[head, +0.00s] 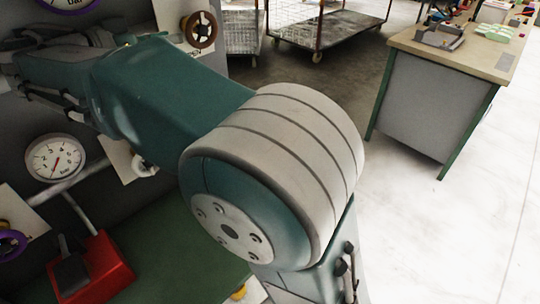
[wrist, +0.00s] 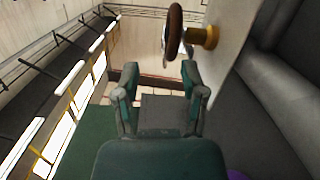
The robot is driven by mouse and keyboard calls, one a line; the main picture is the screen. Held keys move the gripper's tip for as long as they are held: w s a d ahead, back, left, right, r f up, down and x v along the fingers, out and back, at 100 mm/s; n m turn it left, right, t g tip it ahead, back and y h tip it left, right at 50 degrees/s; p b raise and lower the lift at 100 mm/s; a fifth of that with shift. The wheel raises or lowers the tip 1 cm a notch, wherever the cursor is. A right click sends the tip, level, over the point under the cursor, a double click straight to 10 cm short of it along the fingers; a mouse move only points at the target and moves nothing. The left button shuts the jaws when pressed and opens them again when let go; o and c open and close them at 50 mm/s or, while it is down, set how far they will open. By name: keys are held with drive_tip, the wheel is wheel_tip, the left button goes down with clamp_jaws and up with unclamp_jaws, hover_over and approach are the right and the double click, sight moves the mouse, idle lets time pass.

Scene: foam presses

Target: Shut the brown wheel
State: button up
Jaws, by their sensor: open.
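The brown wheel (head: 199,30) is a round handwheel on a pale plate at the upper left of the head view, just beyond my forearm. In the wrist view the brown wheel (wrist: 174,32) shows nearly edge-on at the top, on a brass-coloured stem (wrist: 204,37) that comes out of a pale plate (wrist: 231,40). My gripper (wrist: 158,72) is open and empty, its two fingers spread apart. The wheel appears above the fingertips, nearer the right finger, and is not between them. I cannot make out my gripper clearly in the head view.
A pressure gauge (head: 55,158), a purple wheel (head: 11,243) and a red box (head: 90,268) are at the left. Wire carts (head: 325,30) stand behind. A workbench (head: 440,95) stands at the right, with clear floor in front of it.

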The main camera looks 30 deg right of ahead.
drive_tip(key=s+d+f+n+y, duration=0.4)
drive_tip(key=s+f+n+y, duration=0.1)
drive_tip(key=s+f, duration=0.4)
drive_tip(key=s+d+f+n+g+y, duration=0.1)
drive_tip(key=s+d+f+n+y, duration=0.4)
drive_tip(key=s+f, duration=0.4)
drive_tip(key=shift+s+d+f+n+y, duration=0.35)
drive_tip(key=shift+s+n+y, duration=0.15)
drive_tip(key=shift+s+y, duration=0.8)
drive_tip(key=shift+w, duration=0.15)
drive_tip(key=s+a+f+n+t+y, duration=0.1)
drive_tip(key=s+a+f+y, duration=0.1)
drive_tip(key=s+f+y, duration=0.1)
drive_tip(key=shift+s+f, duration=0.5)
drive_tip(key=shift+a, duration=0.15)
